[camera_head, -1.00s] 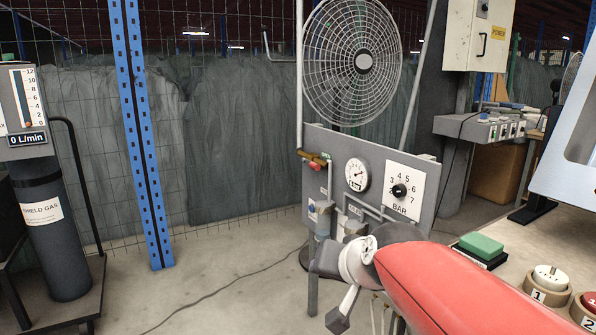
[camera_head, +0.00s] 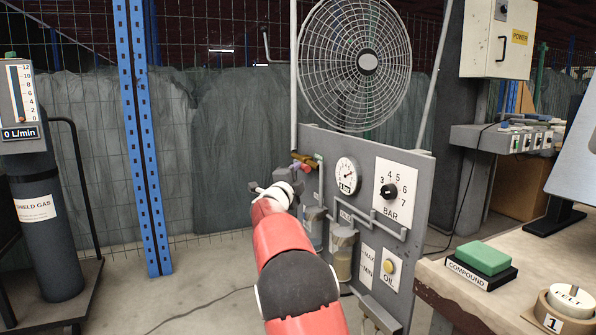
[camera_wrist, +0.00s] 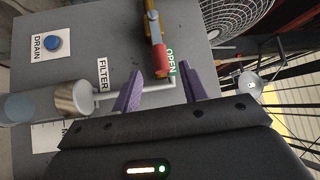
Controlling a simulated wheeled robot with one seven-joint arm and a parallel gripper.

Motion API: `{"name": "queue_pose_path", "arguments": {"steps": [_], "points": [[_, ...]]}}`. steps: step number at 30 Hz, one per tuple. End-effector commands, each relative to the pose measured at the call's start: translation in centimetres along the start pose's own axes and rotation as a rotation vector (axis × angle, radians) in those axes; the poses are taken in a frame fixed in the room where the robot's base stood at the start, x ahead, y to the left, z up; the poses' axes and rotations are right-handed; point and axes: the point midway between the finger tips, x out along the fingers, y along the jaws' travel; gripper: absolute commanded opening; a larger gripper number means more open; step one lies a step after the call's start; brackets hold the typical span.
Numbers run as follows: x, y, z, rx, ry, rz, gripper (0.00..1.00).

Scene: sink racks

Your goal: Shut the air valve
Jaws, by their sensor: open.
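The air valve (camera_head: 303,160) is a brass fitting with a red end at the upper left of the grey panel. In the wrist view the valve (camera_wrist: 157,30) is brass, with its red handle end (camera_wrist: 162,58) beside a green OPEN label (camera_wrist: 171,62). My gripper (camera_head: 279,181) is just below and left of the valve in the head view and partly covers that area. In the wrist view the two purple fingers of my gripper (camera_wrist: 174,68) are apart and empty. The red end lies between and just beyond their tips. I cannot tell whether they touch it.
The panel (camera_head: 410,235) carries a round gauge (camera_head: 347,176), a BAR knob (camera_head: 389,191) and filter bowls (camera_head: 342,255). A silver pipe (camera_wrist: 150,89) runs close to the fingers. A fan (camera_head: 366,62) stands behind; a bench (camera_head: 480,300) is at right.

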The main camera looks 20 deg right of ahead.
Motion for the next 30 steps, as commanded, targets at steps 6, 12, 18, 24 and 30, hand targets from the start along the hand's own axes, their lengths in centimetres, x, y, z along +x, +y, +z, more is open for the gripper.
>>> {"name": "queue_pose_path", "arguments": {"steps": [6, 12, 18, 24, 30], "points": [[3.6, -0.2, -0.1, -0.003, 0.000, 0.000, 0.43], [5.9, -0.2, 0.0, -0.003, -0.002, 0.001, 0.43], [6.7, -0.1, 0.0, -0.004, -0.004, 0.001, 0.43], [6.7, 0.0, 0.0, -0.004, -0.004, 0.001, 0.43], [6.7, 0.0, 0.0, -0.004, -0.004, 0.001, 0.21]]}}
